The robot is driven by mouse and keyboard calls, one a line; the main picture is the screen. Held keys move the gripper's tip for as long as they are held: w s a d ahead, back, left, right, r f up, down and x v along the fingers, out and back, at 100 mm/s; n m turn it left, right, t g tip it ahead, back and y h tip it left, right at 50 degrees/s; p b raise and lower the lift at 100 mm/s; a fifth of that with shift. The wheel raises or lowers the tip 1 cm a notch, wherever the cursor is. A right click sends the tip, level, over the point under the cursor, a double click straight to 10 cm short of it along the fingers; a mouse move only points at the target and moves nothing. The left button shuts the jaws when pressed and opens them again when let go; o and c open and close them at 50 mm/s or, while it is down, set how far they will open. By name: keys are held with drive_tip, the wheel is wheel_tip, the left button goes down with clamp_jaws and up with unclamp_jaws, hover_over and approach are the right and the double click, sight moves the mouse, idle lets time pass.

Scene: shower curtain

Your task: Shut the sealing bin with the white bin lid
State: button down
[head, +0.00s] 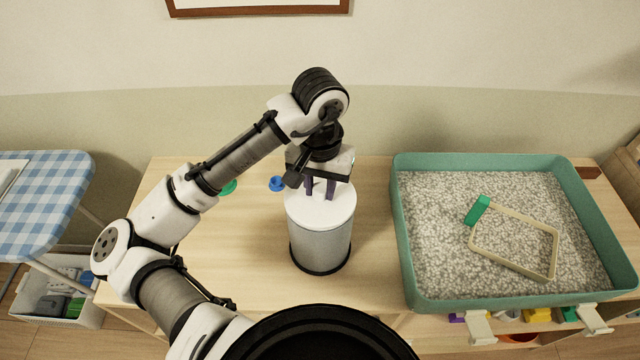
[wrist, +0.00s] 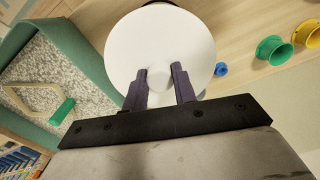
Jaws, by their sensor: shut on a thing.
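The sealing bin (head: 321,250) is a grey cylinder with a dark base, upright on the wooden table top. The white bin lid (head: 342,207) is a round disc over the bin's top, and it looks level there. I cannot tell whether it is fully seated. My gripper (head: 320,192) points down over the lid, with its two dark purple fingers at the lid's middle. In the wrist view, the lid (wrist: 190,38) hides most of the bin, and my gripper (wrist: 160,76) is shut on a small white knob at its centre.
A teal litter tray (head: 402,240) with grey granules and a green-handled frame (head: 512,240) stands close on the right. A small blue cup (head: 276,183) is left of the bin. The table's front left is clear.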

drive_tip(key=m, duration=0.4)
drive_tip(key=shift+m, duration=1.1)
drive_tip(key=shift+w+a+m, duration=0.1)
drive_tip(key=shift+m, duration=2.1)
drive_tip(key=c, duration=1.1)
unclamp_jaws()
drive_tip(key=shift+o, duration=0.2)
